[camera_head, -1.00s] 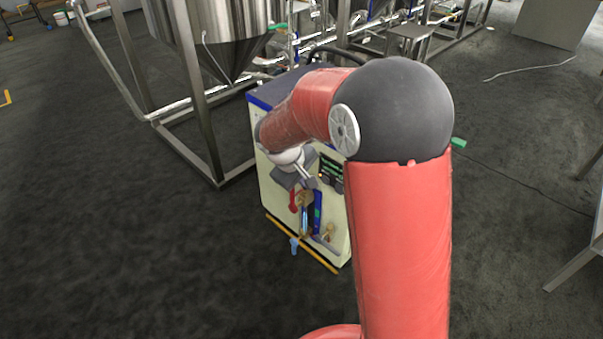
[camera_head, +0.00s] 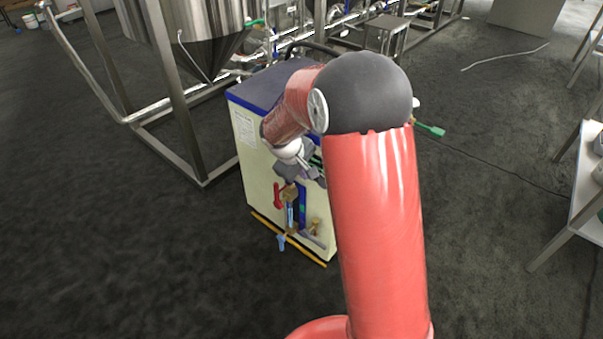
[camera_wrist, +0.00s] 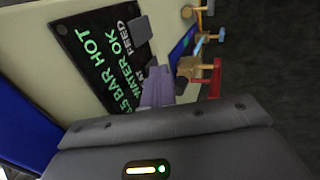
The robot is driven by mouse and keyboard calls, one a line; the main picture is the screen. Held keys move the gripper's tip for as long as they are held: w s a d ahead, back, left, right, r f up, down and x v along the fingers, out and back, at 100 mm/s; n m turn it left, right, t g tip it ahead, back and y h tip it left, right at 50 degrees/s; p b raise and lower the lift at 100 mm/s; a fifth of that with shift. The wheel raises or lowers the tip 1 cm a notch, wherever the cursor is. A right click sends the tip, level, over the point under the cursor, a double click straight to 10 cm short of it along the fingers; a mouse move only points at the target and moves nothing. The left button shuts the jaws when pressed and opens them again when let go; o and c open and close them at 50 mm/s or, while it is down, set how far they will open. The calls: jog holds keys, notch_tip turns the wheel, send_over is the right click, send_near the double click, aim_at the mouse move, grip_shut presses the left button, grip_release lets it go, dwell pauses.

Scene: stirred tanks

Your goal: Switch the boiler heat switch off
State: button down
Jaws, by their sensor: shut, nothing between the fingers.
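The boiler (camera_head: 262,189) is a cream cabinet with a blue-edged top, left of my arm in the head view. Its black panel (camera_wrist: 88,50) shows in the wrist view with green text "1.5 BAR HOT" and "WATER OK", and pale labels including "FEED". A grey square switch (camera_wrist: 139,30) stands by "FEED". A second label ending in "AT" is partly covered by my fingers, and any switch beside it is hidden. My gripper (camera_wrist: 158,88) is shut and empty, in front of the panel's lower right part; contact is not clear. In the head view my gripper (camera_head: 312,172) covers most of the panel.
A red-handled valve (camera_head: 278,195) and a blue-handled valve (camera_head: 281,241) stick out from the boiler front below my gripper. A steel tank (camera_head: 205,35) on a frame stands behind left. A white table (camera_head: 588,175) is at right. Floor to the left is clear.

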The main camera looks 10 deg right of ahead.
jog(key=shift+w+d+r, duration=0.1)
jog(key=shift+d, duration=0.1)
jog(key=shift+r+p, duration=0.5)
jog(key=shift+r, duration=0.3)
